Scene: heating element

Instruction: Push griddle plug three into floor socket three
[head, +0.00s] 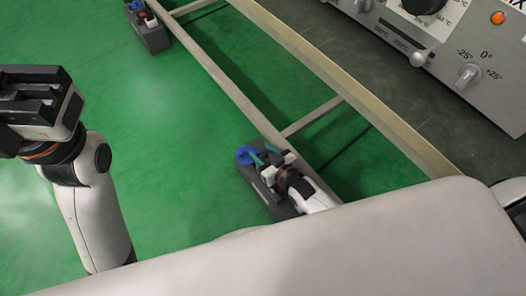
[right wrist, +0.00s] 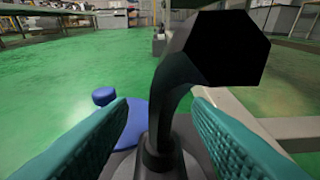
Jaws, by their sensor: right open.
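A grey floor socket box (head: 268,196) stands on the green floor beside a metal frame rail in the head view. A blue round cover (head: 243,154) is at its far end and also shows in the right wrist view (right wrist: 133,124). My right gripper (head: 266,155) is over the box. In the right wrist view its teal fingers are open, one on each side of a dark plug (right wrist: 162,140) with a thick bent cable (right wrist: 178,80). The plug rises from the box; its depth in the socket is hidden. My left gripper (head: 38,95) is raised at the left, its jaw gap unclear.
Another grey socket box (head: 150,36) with blue and red parts stands at the top left. A metal frame (head: 330,70) with crossbars runs diagonally past both boxes. An appliance panel with knobs (head: 468,75) is at the upper right. Green floor at centre left is clear.

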